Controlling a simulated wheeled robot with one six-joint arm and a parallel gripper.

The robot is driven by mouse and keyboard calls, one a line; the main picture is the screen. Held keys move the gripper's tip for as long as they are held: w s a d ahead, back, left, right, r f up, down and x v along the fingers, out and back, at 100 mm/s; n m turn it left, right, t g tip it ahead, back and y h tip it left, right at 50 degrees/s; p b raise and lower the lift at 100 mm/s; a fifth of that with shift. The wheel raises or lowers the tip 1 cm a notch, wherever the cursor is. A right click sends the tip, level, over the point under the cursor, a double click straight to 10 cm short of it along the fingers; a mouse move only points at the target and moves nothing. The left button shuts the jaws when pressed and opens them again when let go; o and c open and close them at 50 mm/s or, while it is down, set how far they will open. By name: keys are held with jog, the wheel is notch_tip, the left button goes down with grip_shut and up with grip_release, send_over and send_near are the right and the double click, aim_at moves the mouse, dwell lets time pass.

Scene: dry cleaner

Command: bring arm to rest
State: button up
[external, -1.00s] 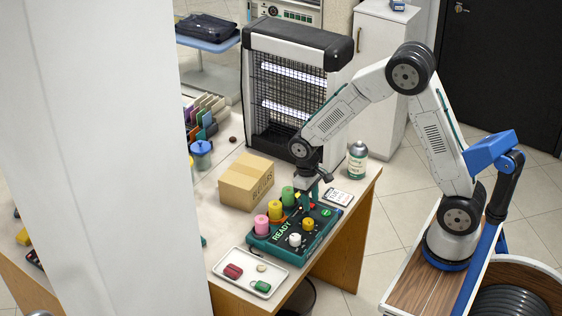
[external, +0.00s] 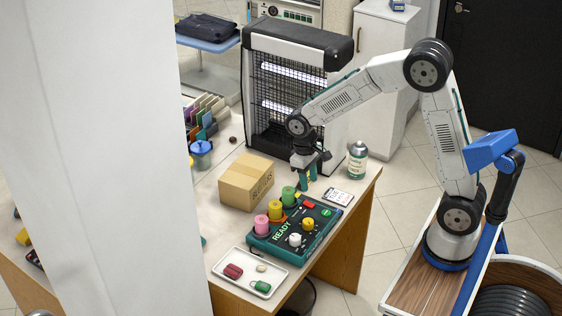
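My gripper (external: 308,182) points down above the table, just behind the teal board marked READY (external: 288,236). It is small in the view; two teal fingers show with a gap between them and nothing seen in it.
A cardboard box (external: 237,187) stands left of my gripper, and a spray can (external: 357,161) to its right. A caged lamp unit (external: 262,75) rises behind. A white tray (external: 239,284) with small red and green items lies in front. A card (external: 338,196) lies near the right edge.

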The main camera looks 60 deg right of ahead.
jog(key=shift+s, duration=0.1)
jog(key=s+d+r+t, duration=0.1)
jog(key=s+r, duration=0.4)
jog(key=s, duration=0.4)
jog(key=s+d+r+t, duration=0.1)
jog(key=s+r, duration=0.4)
jog(key=s, duration=0.5)
jog(key=s+d+r+t, duration=0.1)
jog(key=s+r, duration=0.4)
jog(key=s, duration=0.5)
jog(key=shift+d+r, duration=0.3)
jog(key=shift+d, duration=0.15)
dwell(1.0)
